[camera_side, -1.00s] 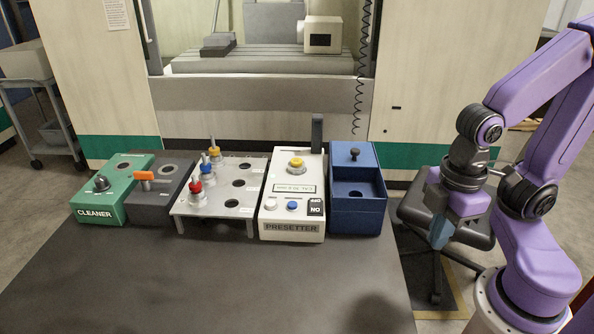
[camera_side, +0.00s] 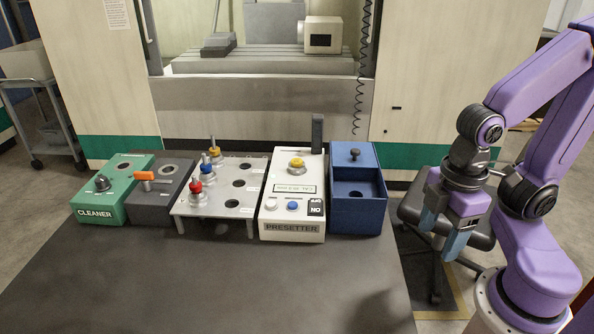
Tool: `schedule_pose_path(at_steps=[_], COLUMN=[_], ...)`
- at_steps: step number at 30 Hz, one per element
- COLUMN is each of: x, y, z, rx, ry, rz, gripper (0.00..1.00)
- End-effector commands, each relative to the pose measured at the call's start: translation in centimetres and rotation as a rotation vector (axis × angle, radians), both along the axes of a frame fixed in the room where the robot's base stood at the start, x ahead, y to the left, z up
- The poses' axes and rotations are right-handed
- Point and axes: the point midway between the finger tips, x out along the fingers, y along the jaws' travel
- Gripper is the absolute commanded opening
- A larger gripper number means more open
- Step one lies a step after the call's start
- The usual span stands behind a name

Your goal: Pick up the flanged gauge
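I cannot tell for certain which thing is the flanged gauge. Holders with round metal flanges stand upright in the light grey rack (camera_side: 218,206): a red-topped one (camera_side: 197,194), a blue-topped one (camera_side: 206,167) and a yellow-topped one (camera_side: 214,150). A yellow-ringed piece (camera_side: 297,166) sits on the white presetter (camera_side: 291,226). A dark knob (camera_side: 355,154) stands on the blue box (camera_side: 357,217). My gripper (camera_side: 440,238) hangs right of the table, fingers down and apart, empty and well away from all of these.
The green cleaner box (camera_side: 120,207) and a dark grey box with an orange lever (camera_side: 146,177) stand left of the rack. The rack's right-hand holes are empty. The front of the dark table (camera_side: 220,285) is clear. A chair stands behind my gripper.

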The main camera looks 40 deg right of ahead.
Motion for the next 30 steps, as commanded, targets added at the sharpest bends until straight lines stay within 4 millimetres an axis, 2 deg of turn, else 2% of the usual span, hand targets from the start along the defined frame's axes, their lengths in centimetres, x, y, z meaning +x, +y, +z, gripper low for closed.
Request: schedule_pose_path(at_steps=[10, 14, 17, 30], x=[0.2, 2.0, 4.9, 21.7], y=[0.0, 0.5, 1.3, 5.8], z=[0.0, 0.0, 0.0, -0.1], rx=[-0.005, -0.061, -0.159, -0.744], ry=[-0.002, -0.021, -0.050, -0.112], rz=[0.005, 0.055, 0.141, 0.587], gripper=[0.78, 0.78, 0.78, 0.78])
